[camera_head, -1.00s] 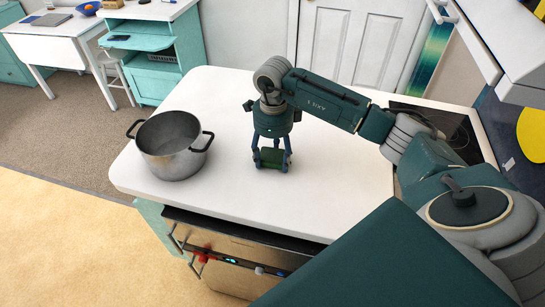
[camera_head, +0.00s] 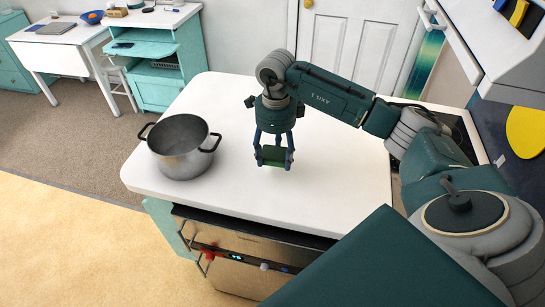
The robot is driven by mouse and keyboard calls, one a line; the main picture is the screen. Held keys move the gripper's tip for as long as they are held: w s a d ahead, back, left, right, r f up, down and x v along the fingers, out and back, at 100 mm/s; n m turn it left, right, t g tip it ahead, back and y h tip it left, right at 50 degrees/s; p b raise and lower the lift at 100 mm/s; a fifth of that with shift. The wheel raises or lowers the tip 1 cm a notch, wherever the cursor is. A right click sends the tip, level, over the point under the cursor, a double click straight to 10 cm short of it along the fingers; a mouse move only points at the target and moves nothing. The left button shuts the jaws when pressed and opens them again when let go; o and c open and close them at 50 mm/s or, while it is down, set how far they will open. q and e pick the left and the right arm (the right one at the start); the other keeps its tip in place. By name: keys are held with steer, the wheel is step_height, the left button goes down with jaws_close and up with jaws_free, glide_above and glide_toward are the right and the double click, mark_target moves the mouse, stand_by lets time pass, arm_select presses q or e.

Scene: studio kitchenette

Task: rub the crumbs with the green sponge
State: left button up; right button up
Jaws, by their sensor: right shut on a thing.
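My right gripper (camera_head: 273,157) hangs pointing down over the white countertop, right of the pot. It is shut on the green sponge (camera_head: 273,154), which shows between its two blue fingers. The sponge looks level and at or just above the counter; I cannot tell if it touches the surface. No crumbs can be made out; the gripper and sponge may hide them, or they are too small to see. My left gripper is not in view.
A grey metal pot (camera_head: 183,147) with dark handles stands on the left of the white countertop (camera_head: 335,195). A dark cooktop lies at the right behind my arm. The counter's front and middle are clear. An oven (camera_head: 235,252) sits below the front edge.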

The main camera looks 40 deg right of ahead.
steer(key=shift+a+r+p, duration=0.1)
steer(key=shift+r+p, duration=0.5)
steer(key=shift+r, duration=0.9)
